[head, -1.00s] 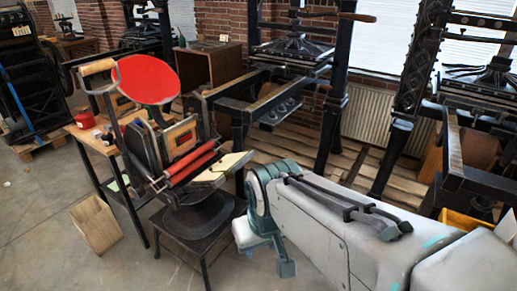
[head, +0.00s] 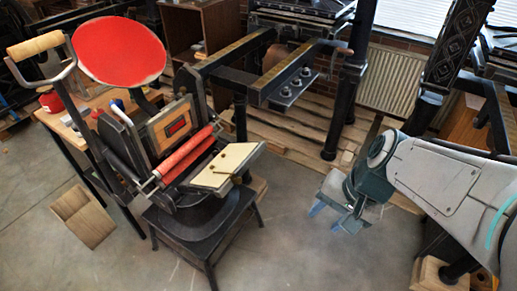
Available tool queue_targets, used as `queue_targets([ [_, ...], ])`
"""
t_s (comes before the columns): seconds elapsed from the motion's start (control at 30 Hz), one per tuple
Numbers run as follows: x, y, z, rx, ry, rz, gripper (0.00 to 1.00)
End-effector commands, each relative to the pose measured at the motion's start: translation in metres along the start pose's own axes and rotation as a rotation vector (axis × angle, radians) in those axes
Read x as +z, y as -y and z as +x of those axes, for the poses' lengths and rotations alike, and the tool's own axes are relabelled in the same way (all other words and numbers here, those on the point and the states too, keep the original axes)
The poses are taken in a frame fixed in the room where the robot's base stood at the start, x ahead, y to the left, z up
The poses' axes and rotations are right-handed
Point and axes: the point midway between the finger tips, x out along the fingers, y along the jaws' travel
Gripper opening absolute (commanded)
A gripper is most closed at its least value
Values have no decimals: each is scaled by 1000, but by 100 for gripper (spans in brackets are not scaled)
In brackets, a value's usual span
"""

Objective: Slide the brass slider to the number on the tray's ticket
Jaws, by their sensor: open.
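A small platen press (head: 185,150) with a red ink disc (head: 118,50) and red rollers (head: 190,158) stands on a black stool. A pale board (head: 215,167) juts from its right side. A small dark, brass-tinted piece (head: 238,176) lies near the board's right edge. I cannot tell whether it is the brass slider. No ticket or number is readable. My gripper (head: 325,217) is open and empty, with its fingers pointing down to the left. It is right of the pale board and apart from it, above the floor.
A wooden side table (head: 78,118) with small items stands left of the press. A wooden block (head: 83,215) is on the floor at left. Large black presses (head: 285,75) stand behind. The floor between stool (head: 205,235) and gripper is clear.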

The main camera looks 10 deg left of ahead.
Motion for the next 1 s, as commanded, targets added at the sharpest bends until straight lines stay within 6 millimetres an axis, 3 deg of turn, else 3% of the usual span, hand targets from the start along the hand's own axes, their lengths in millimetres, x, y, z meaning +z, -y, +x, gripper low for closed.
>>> queue_targets([
  [0.03, 0, 6, 21, -57, 59, 105, 41],
  [0.27, -12, 54, 72, -327, 302, 611, 41],
  [0.4, -33, 79, 98, -471, 436, 923, 41],
  [0.6, -72, 96, 126, -631, 564, 1290, 41],
  [0.8, -96, 98, 139, -710, 614, 1472, 41],
  [1.0, -101, 109, 149, -723, 622, 1498, 41],
])
